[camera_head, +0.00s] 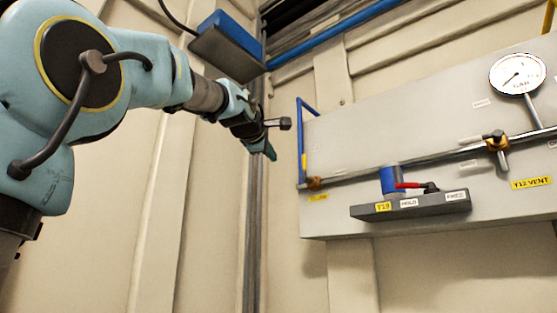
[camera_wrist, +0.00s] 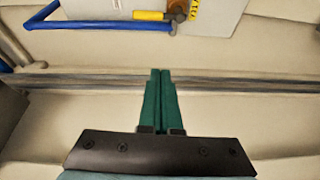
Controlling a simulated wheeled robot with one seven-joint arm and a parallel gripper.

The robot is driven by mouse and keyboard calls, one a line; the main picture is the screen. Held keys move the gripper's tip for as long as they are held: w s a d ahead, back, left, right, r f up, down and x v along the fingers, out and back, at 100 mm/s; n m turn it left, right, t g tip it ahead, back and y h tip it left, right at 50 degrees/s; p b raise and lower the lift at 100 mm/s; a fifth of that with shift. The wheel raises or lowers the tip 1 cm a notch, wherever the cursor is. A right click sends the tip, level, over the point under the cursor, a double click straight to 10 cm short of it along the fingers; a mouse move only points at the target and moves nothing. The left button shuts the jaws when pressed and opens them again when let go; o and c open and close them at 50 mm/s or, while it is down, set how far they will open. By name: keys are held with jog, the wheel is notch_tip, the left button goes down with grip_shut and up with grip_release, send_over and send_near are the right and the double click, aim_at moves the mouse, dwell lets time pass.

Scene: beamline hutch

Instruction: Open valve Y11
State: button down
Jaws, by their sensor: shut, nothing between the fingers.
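The panel's left end carries a brass valve (camera_head: 314,183) with a small yellow tag (camera_head: 318,197) below it, too small to read; this may be Y11. In the wrist view the brass valve (camera_wrist: 177,7) shows at the top edge, beside a yellow handle piece (camera_wrist: 148,15) and part of a yellow tag (camera_wrist: 195,11). My gripper (camera_head: 271,153) is left of the panel, apart from the valve. In the wrist view its green fingers (camera_wrist: 160,73) are together and empty, pointing toward the valve with a gap between.
Rightward are a grey block with a blue cylinder (camera_head: 390,180) and red lever (camera_head: 408,185), another valve (camera_head: 497,142) tagged Y12 VENT (camera_head: 531,183), and a gauge (camera_head: 517,73). A blue box (camera_head: 225,40) hangs above my arm.

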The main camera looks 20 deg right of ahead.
aim_at(304, 162)
jog(key=r, duration=0.2)
jog(key=shift+s+r, duration=0.25)
jog(key=shift+r, duration=0.05)
jog(key=shift+w, duration=0.1)
jog(key=w+d+p, duration=0.5)
jog(key=d+p, duration=0.2)
jog(key=d, duration=0.3)
jog(key=shift+w, duration=0.3)
jog(key=shift+f, duration=0.1)
jog(key=shift+s, duration=0.1)
